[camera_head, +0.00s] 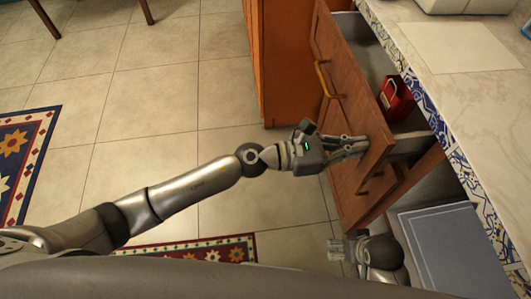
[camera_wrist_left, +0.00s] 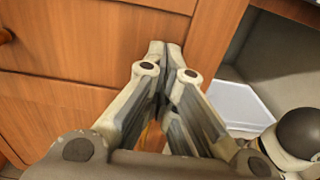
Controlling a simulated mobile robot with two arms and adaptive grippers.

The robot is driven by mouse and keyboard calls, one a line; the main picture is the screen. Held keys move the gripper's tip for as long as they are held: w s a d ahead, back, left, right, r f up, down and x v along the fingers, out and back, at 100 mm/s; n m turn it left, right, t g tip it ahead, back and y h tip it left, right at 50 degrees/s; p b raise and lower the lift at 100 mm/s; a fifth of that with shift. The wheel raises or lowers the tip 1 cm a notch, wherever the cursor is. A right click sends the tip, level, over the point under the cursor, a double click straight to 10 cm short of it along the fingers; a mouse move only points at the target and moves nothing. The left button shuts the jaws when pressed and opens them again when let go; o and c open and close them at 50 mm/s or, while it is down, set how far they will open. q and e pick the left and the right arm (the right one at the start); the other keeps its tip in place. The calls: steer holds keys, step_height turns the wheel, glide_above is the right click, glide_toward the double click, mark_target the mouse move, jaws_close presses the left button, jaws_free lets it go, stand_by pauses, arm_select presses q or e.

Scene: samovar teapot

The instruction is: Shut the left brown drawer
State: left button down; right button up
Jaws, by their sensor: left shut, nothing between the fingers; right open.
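The brown drawer (camera_head: 348,62) is pulled out from under the counter, with its open inside showing in the head view. A red object (camera_head: 396,100) lies in it. Its front has a brass-coloured handle (camera_head: 323,80). My left gripper (camera_head: 362,146) is shut and empty, at the near end of the drawer front. In the left wrist view its fingertips (camera_wrist_left: 167,50) point at the brown drawer front (camera_wrist_left: 90,32) and appear close to it; contact is not certain. My right gripper (camera_head: 336,249) is open and empty, low in the head view, apart from the drawer.
A pale counter (camera_head: 465,100) with a blue patterned edge lies above the drawer. An orange-brown cabinet side (camera_head: 285,60) stands beyond it. A blue-grey panel (camera_head: 445,245) is at the lower right. Tiled floor (camera_head: 160,90) is open at the left, with patterned rugs (camera_head: 20,160).

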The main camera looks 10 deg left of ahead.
mark_target(399, 140)
arm_select(q)
steer(key=x, duration=0.9)
steer(key=shift+w+d, duration=0.1)
steer(key=shift+d, duration=0.15)
steer(key=shift+w+d, duration=0.1)
steer(key=shift+d, duration=0.3)
steer(key=shift+r, duration=0.2)
arm_select(e)
steer(key=shift+w+a+r, duration=0.1)
steer(key=shift+r, duration=0.25)
arm_select(q)
steer(key=shift+r, duration=0.1)
arm_select(e)
steer(key=shift+f, duration=0.1)
